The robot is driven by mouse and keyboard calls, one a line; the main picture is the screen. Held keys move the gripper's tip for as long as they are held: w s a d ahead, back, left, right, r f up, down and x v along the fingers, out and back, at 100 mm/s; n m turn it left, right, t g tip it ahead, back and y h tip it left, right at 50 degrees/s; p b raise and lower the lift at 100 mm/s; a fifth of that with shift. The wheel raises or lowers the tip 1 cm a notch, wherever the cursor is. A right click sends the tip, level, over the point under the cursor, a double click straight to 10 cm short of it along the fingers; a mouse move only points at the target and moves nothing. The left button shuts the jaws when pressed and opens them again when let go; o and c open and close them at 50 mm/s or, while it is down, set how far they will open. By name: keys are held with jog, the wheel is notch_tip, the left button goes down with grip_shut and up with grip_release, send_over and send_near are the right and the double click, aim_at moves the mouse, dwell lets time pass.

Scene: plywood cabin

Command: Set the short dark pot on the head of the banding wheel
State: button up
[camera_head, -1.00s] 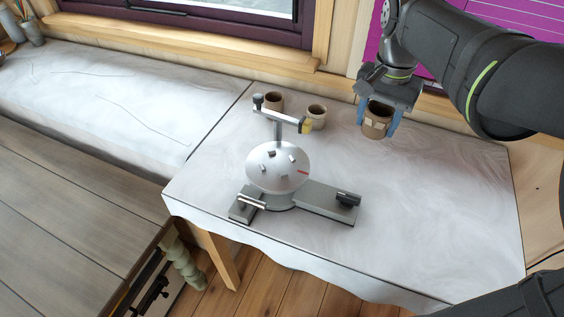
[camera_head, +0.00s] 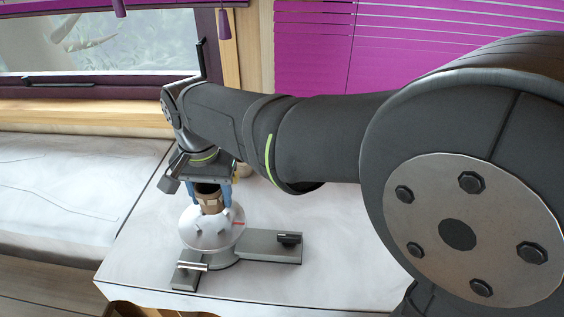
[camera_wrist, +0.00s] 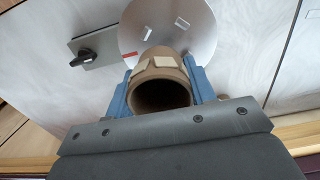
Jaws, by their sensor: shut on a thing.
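My gripper (camera_head: 213,196) has its two blue fingers shut on a short brown pot (camera_head: 210,206) with tan patches and a dark hollow mouth. The pot is roughly upright over the back part of the silver round head (camera_head: 222,241) of the banding wheel. In the wrist view the pot (camera_wrist: 160,67) sits between the fingers (camera_wrist: 161,88), and the wheel head (camera_wrist: 198,28) shows beyond it. The pot's underside is hidden, so I cannot tell whether it touches the head. Small grey blocks and a red mark show on the head.
The wheel's grey base (camera_head: 265,244) extends right, with a dark knob (camera_head: 288,238). A tan pot (camera_head: 243,170) is partly visible behind my gripper. The white table (camera_head: 330,215) is clear to the right. The upright arm seen earlier cannot be clearly made out.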

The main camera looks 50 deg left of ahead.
aim_at(212, 221)
jog(key=shift+s+a+f, duration=0.35)
jog(key=shift+s+f, duration=0.1)
jog(key=shift+s, duration=0.1)
jog(key=shift+f, duration=1.95)
jog(key=shift+f, duration=0.1)
jog(key=o, duration=1.1)
jog(key=shift+c, duration=0.2)
notch_tip(212, 221, up, 12)
